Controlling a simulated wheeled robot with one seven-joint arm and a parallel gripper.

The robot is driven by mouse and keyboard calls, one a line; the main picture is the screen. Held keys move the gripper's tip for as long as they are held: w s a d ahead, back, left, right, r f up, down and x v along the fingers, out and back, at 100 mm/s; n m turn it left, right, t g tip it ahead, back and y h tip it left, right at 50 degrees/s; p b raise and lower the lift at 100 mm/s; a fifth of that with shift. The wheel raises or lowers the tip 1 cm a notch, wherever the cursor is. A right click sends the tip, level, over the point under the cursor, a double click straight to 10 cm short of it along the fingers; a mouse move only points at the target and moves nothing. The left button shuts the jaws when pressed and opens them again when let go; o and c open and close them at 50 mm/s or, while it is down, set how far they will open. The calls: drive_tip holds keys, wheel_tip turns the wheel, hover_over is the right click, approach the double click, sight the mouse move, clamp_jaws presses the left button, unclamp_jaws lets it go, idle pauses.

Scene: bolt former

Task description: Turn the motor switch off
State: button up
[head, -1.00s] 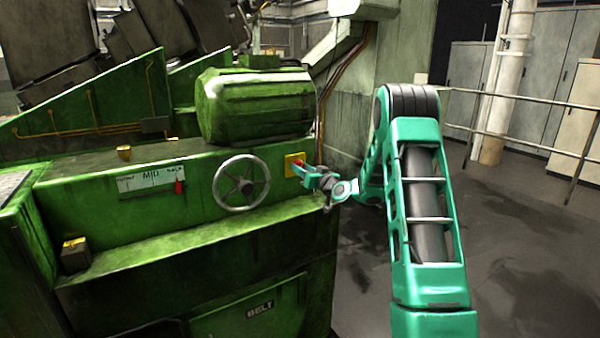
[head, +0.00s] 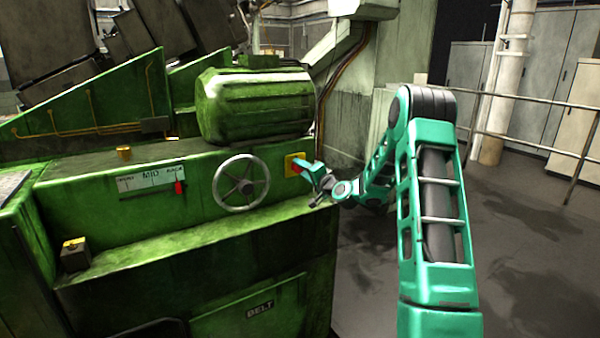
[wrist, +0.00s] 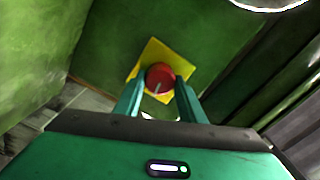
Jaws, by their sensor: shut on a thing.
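The motor switch is a red rotary knob (wrist: 160,76) on a yellow square plate (wrist: 150,52), which looks tilted in the wrist view. In the head view the yellow plate (head: 291,162) sits on the green machine's front face, right of the handwheel. My gripper (wrist: 160,88) is shut on the red knob, one finger on each side of it. In the head view my gripper (head: 309,172) reaches the plate from the right and hides part of the knob. A pale mark shows on the knob's face.
A grey handwheel (head: 241,183) is just left of the switch. A scale with a red-handled lever (head: 179,187) is further left. The green motor housing (head: 255,105) is above. A ledge (head: 190,243) juts out below. Open floor (head: 520,260) lies to the right.

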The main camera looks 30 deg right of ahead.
drive_tip(key=shift+d+f+m, duration=0.1)
drive_tip(key=shift+f+m, duration=0.15)
drive_tip(key=shift+m, duration=0.75)
drive_tip(key=o, duration=0.9)
drive_tip(key=shift+s, duration=0.1)
drive_tip(key=shift+o, duration=0.7)
drive_tip(key=shift+r, duration=0.1)
drive_tip(key=s, duration=1)
drive_tip(key=shift+s, duration=0.25)
drive_tip(key=shift+d, duration=0.1)
